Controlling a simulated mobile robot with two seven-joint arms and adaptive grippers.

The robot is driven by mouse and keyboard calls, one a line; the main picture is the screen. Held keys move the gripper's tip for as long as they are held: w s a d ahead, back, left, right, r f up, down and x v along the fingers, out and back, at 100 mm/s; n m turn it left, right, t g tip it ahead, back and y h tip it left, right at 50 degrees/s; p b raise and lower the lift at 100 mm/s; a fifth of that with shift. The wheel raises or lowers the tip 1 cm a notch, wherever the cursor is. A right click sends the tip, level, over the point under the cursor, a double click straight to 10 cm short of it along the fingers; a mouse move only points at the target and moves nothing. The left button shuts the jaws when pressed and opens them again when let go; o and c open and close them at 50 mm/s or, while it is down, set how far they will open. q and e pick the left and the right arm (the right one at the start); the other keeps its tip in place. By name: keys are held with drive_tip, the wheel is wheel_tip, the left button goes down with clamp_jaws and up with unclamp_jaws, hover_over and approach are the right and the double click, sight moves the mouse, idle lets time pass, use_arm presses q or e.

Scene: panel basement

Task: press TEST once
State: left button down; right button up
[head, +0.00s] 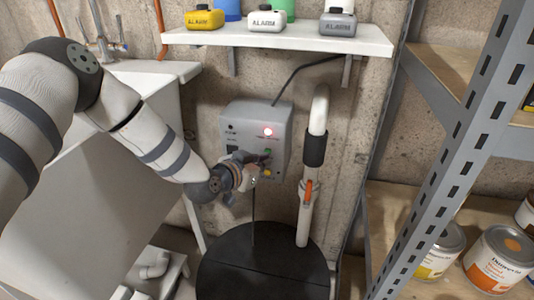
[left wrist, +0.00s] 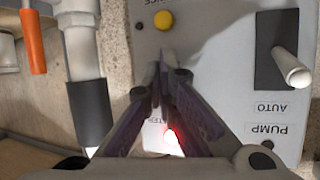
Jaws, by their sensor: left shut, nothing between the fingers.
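The grey control box (head: 257,130) is fixed to the wall, with a lit red lamp (head: 267,132) on its face. In the left wrist view my shut fingers (left wrist: 160,68) point at the panel (left wrist: 215,75), between the yellow button (left wrist: 163,20) and the glowing red lamp (left wrist: 172,140). No TEST label can be read, and the fingers hide the panel spot behind them. I cannot tell whether the fingertips touch it.
A lever switch (left wrist: 290,65) marked PUMP and AUTO sits beside the fingers. A white pipe (head: 308,205) with an orange valve handle (head: 308,192) stands right of the box. A dark round lid (head: 265,268) lies below. A shelf (head: 280,38) with alarm units is above; a metal rack (head: 440,150) stands right.

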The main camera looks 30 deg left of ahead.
use_arm(q)
drive_tip(key=shift+s+d+p, duration=0.2)
drive_tip(key=shift+s+p, duration=0.35)
drive_tip(key=shift+s, duration=0.2)
use_arm(e)
drive_tip(key=shift+w+r, duration=0.25)
drive_tip(key=shift+r, duration=0.25)
use_arm(q)
drive_tip(key=s+p, duration=0.1)
drive_tip(key=s, duration=0.1)
drive_tip(key=s+d+p, duration=0.1)
drive_tip(key=s, duration=0.2)
drive_tip(key=shift+d, duration=0.15)
use_arm(e)
drive_tip(key=shift+w+r+t, duration=0.15)
drive_tip(key=shift+w+r, duration=0.15)
drive_tip(key=shift+r, duration=0.25)
drive_tip(key=shift+w+r+t, duration=0.15)
drive_tip(key=shift+w+r, duration=0.15)
drive_tip(key=shift+r, duration=0.25)
